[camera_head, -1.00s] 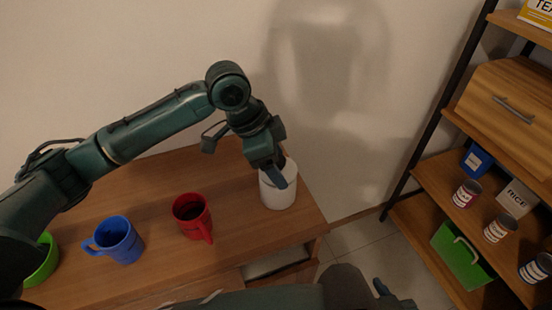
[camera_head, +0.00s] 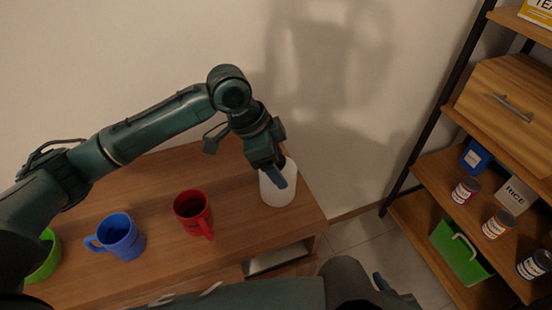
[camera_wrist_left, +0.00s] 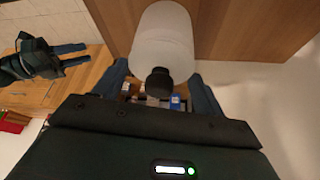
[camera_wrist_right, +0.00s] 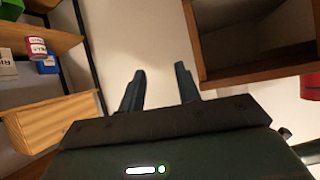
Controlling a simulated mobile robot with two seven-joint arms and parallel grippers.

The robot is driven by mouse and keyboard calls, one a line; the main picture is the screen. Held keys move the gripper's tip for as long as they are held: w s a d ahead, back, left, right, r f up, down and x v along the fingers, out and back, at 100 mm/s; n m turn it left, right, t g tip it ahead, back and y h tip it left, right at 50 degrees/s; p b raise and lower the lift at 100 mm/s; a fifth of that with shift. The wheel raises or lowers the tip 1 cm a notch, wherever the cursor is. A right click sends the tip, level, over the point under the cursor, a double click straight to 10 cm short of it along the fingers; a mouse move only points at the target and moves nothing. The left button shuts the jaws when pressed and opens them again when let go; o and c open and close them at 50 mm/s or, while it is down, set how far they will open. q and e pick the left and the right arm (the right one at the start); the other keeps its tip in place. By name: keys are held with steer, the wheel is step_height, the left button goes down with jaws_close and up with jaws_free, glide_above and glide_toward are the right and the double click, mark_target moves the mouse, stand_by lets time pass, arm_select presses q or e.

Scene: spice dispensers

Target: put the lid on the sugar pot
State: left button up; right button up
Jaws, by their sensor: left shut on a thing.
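The white sugar pot (camera_head: 278,190) stands upright near the right end of the wooden table. My left gripper (camera_head: 280,180) is over its top, and hides much of the upper part. In the left wrist view the white pot (camera_wrist_left: 162,22) has a pale lid (camera_wrist_left: 160,52) with a black knob (camera_wrist_left: 159,82) at its top end. My left gripper (camera_wrist_left: 160,84) is shut on the lid, with a finger on each side. Whether the lid is fully seated cannot be told. My right gripper (camera_wrist_right: 160,72) is open and empty, away from the pot.
A red mug (camera_head: 193,212), a blue mug (camera_head: 120,238) and a green bowl (camera_head: 44,258) stand left of the pot. A shelf at right holds cans, a rice box (camera_head: 516,195) and a green crate (camera_head: 462,252). The wall is close behind the pot.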

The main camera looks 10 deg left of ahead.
arm_select(q)
steer(key=o, duration=1)
steer(key=shift+o, duration=0.2)
steer(key=shift+a+r, duration=0.1)
steer(key=shift+r, duration=0.2)
steer(key=v, duration=1.2)
steer(key=shift+a+r, duration=0.15)
steer(key=shift+r, duration=0.1)
arm_select(e)
steer(key=f, duration=0.1)
steer(key=d+f, duration=0.1)
steer(key=shift+s+f+h, duration=0.2)
steer(key=shift+f+h, duration=0.1)
arm_select(q)
steer(key=shift+s, duration=0.1)
